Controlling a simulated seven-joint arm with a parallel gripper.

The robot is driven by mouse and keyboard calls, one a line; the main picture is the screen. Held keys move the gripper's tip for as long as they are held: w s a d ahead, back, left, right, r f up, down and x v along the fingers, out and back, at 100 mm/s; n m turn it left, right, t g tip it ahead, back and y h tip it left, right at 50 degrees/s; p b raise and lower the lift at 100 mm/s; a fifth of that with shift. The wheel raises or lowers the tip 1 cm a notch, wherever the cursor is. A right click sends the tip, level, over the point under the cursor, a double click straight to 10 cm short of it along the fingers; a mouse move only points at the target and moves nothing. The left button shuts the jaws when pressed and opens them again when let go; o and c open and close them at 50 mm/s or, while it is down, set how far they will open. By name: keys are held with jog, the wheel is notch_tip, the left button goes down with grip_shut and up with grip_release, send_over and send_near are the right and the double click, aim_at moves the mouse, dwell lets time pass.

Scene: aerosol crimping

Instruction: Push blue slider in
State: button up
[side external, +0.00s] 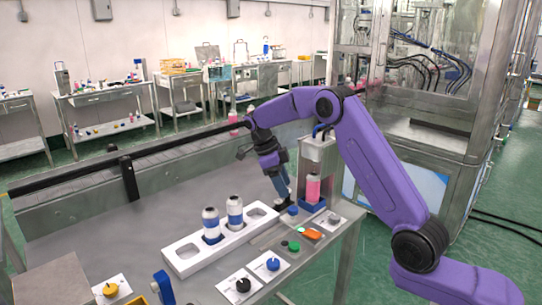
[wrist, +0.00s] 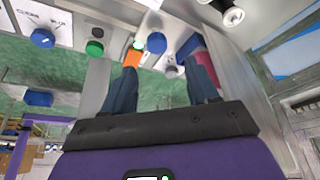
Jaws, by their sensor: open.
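The blue slider (side external: 313,207) is a blue holder at the foot of the grey crimping station (side external: 318,155). A pink can (side external: 313,187) stands upright in it. In the wrist view, part of the blue slider (wrist: 187,48) shows beside the pink can (wrist: 196,42), partly hidden by my right finger. My gripper (side external: 284,194) points down just left of the can and holder. In the wrist view, my gripper (wrist: 162,78) has its two fingers apart with nothing gripped. A round blue knob (side external: 292,210) sits just below the fingertips; whether they touch is unclear.
A white rack (side external: 185,262) with two white-and-blue cans (side external: 235,212) stands to the left.

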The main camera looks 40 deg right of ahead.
jog(key=v, duration=1)
dwell(0.3)
jog(key=s+a+n+t, duration=0.3)
jog(key=s+a+n, duration=1.1)
jog(key=n, duration=0.7)
jog(key=s+d+f+n+y, duration=0.1)
jog(key=s+d+f+n, duration=0.1)
jog(key=s+n, duration=0.4)
jog(key=s+d+f+n+y, duration=0.1)
jog(key=s+d+f+n, duration=0.1)
jog(key=s+n, duration=0.5)
jog(key=s+d+f+n+y, duration=0.1)
jog(key=s+n, duration=0.5)
jog(key=s, duration=0.7)
jog(key=shift+s+d+f+n+t, duration=0.35)
jog(key=shift+d+f, duration=0.2)
jog(key=shift+f, duration=0.3)
